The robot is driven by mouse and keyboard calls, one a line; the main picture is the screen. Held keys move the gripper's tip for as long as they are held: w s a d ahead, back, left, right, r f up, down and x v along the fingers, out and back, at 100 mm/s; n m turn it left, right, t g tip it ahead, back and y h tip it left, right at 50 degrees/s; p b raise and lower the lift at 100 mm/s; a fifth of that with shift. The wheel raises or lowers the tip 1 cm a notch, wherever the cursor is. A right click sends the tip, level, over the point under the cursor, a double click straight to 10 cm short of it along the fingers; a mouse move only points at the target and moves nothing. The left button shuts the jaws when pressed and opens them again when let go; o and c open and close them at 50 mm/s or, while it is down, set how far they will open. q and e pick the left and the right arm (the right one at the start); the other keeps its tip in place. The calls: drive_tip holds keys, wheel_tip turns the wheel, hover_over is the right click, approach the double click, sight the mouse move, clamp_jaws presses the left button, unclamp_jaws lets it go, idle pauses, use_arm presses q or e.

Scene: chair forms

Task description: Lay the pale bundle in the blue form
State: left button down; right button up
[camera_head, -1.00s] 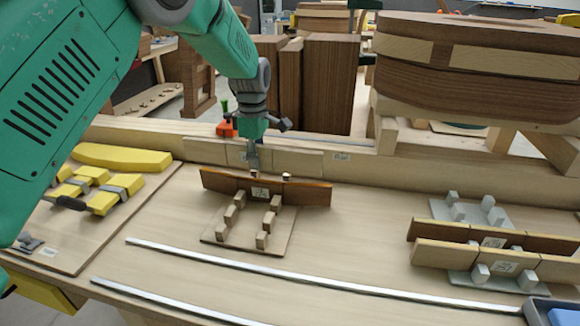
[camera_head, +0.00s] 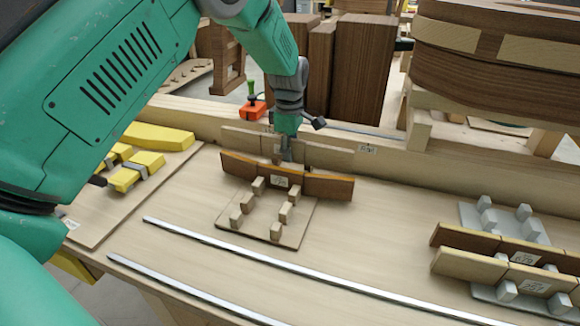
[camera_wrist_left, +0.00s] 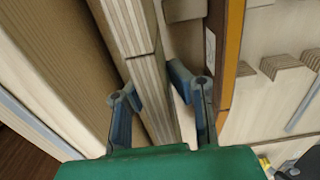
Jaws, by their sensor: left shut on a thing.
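The pale bundle (camera_head: 330,154) is a long layered strip standing on edge behind a brown bundle. My left gripper (camera_head: 287,155) reaches down onto its middle and is shut on it. In the left wrist view the pale bundle (camera_wrist_left: 150,85) runs between the two fingers of the left gripper (camera_wrist_left: 160,95). I cannot tell whether its lower edge touches the table. The blue form is not in view now. My right gripper is not in view.
The brown bundle (camera_head: 325,187) stands close in front, at a pegged wooden form (camera_head: 262,228). A grey form (camera_head: 478,220) with two more bundles is at right. Yellow blocks (camera_head: 140,172) lie at left. Metal rails (camera_head: 300,268) cross the table front. A wooden ledge (camera_head: 400,160) runs behind.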

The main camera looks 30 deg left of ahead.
sight(289, 167)
use_arm(q)
wheel_tip(289, 167, down, 4)
drive_tip(key=shift+f+p, duration=0.15)
drive_tip(key=shift+p, duration=0.55)
drive_tip(key=shift+f, duration=0.25)
drive_tip(key=c, duration=1.5)
unclamp_jaws()
drive_tip(key=shift+b, duration=0.6)
drive_tip(key=r, duration=0.6)
drive_tip(key=r+b, duration=0.1)
drive_tip(key=r, duration=0.6)
drive_tip(key=shift+s+d, duration=0.1)
drive_tip(key=shift+d, duration=0.1)
drive_tip(key=shift+r, duration=0.3)
